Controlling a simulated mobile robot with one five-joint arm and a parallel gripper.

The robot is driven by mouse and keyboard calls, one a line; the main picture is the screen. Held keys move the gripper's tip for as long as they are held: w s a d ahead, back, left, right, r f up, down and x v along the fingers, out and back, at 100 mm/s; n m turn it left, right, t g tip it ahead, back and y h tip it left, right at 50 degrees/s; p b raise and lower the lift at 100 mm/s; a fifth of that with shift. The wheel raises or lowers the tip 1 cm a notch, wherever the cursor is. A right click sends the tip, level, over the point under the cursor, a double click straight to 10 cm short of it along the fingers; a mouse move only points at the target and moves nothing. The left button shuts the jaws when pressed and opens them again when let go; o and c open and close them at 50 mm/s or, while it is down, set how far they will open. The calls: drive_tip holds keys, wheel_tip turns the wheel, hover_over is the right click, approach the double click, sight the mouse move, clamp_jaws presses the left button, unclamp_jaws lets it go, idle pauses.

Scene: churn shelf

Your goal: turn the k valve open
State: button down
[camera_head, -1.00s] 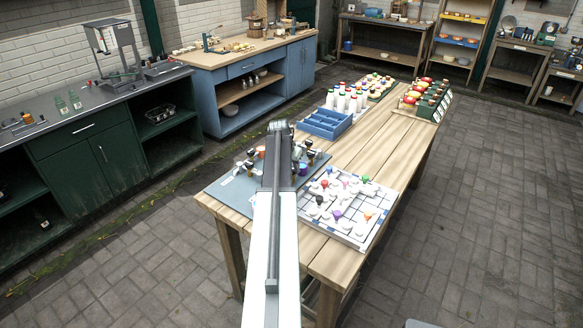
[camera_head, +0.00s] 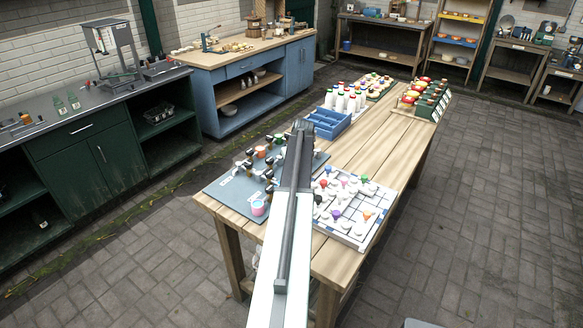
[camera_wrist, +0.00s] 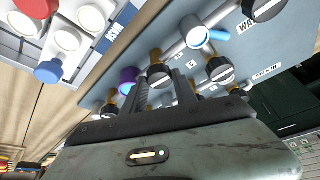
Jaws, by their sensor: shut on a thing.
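A grey-blue board (camera_head: 225,190) with several brass-stemmed, black-knobbed valves (camera_head: 268,175) lies on the near left of the wooden table. In the wrist view, my gripper (camera_wrist: 161,80) has its two dark fingers on either side of a black valve knob (camera_wrist: 160,74) with a white line, and is shut on it. I cannot read which letter belongs to this valve. Other valves (camera_wrist: 219,70) stand to its right. Small labels (camera_wrist: 193,88) on the board are hard to read. In the head view my arm hides the gripper and the held knob.
A white gridded tray (camera_head: 350,228) with coloured pegs lies close on the right. A blue divided tray (camera_head: 328,124) and white bottles (camera_head: 345,100) stand farther back.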

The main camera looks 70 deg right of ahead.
drive_tip(key=shift+s+n, duration=0.1)
drive_tip(key=shift+n, duration=0.7)
drive_tip(key=shift+t+y, duration=0.3)
drive_tip(key=c, duration=1)
unclamp_jaws()
drive_tip(key=p+v, duration=0.7)
drive_tip(key=shift+s+r, duration=0.2)
drive_tip(key=shift+r, duration=0.15)
drive_tip(key=shift+a, duration=0.1)
